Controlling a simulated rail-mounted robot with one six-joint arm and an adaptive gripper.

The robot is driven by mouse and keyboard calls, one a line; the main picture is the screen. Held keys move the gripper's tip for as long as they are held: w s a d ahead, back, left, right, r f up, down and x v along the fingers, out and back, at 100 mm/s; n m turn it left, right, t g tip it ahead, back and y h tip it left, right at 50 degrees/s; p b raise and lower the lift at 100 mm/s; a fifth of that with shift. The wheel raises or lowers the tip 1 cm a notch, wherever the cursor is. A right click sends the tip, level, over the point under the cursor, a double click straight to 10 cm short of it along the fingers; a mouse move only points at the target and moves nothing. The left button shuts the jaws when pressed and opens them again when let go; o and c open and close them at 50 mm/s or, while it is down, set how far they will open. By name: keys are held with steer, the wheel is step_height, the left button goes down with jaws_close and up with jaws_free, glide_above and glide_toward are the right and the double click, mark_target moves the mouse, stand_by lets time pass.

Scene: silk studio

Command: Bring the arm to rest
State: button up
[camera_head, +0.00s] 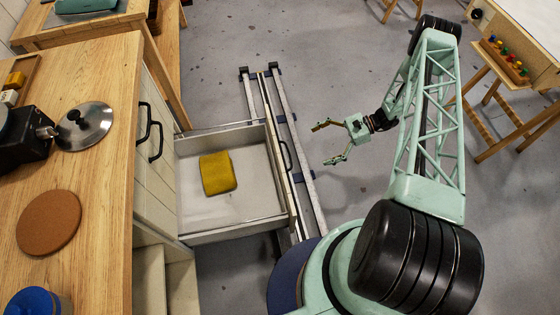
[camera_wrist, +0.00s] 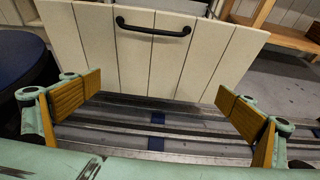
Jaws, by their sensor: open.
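My gripper (camera_head: 328,142) is open and empty in the head view, to the right of an open drawer and a little apart from its front. In the wrist view my gripper (camera_wrist: 160,108) shows two yellow-padded fingers spread wide with nothing between them. The drawer's pale plank front (camera_wrist: 150,60) with its black handle (camera_wrist: 153,29) stands ahead of the fingers. In the head view the drawer (camera_head: 190,222) is pulled out from the cabinet, and a folded yellow cloth or sponge-like item (camera_head: 217,173) lies inside it.
A wooden counter (camera_head: 95,200) at left carries a pan lid (camera_head: 84,126), a round cork mat (camera_head: 48,222) and a blue object (camera_head: 33,302). Floor rails (camera_head: 300,165) run beside the drawer. A small wooden table with colored pegs (camera_head: 505,60) stands at right. Open floor (camera_head: 330,60) lies beyond.

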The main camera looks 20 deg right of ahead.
steer(key=shift+p+x, duration=0.45)
steer(key=shift+x, duration=1.5)
steer(key=shift+d, duration=0.2)
steer(key=w+b+v, duration=0.1)
steer(key=b+v, duration=0.2)
steer(key=v, duration=0.6)
steer(key=shift+s+d+r, duration=0.25)
steer(key=shift+s+d, duration=0.05)
steer(key=shift+s, duration=0.25)
